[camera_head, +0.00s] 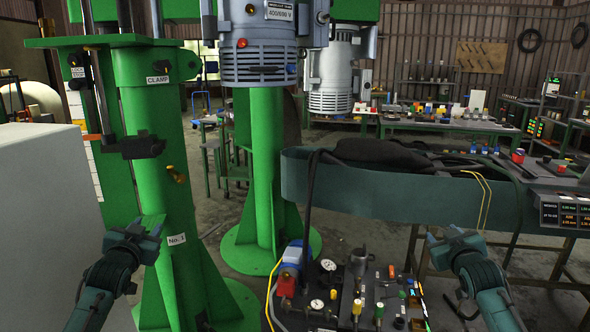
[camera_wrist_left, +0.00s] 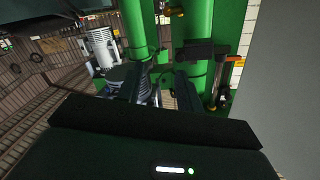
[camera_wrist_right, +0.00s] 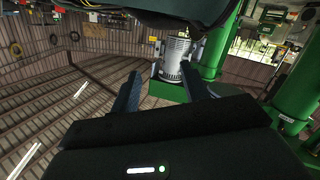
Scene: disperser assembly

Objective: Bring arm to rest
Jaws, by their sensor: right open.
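My left gripper (camera_head: 146,228) is raised in front of the green column marked No. 1 (camera_head: 150,190). Its two dark fingers show apart in the left wrist view (camera_wrist_left: 163,88), with nothing seen between them. My right gripper (camera_head: 437,242) is at the right, in front of the teal curved bench panel (camera_head: 400,198). Its fingers stand wide apart and empty in the right wrist view (camera_wrist_right: 158,82). Neither gripper visibly holds anything in the head view.
A green disperser column (camera_head: 265,165) carries a grey motor (camera_head: 262,55). A panel of gauges and valves (camera_head: 345,300) stands low between my arms. A pale grey box (camera_head: 45,210) is close on the left. Workbenches (camera_head: 450,125) line the back.

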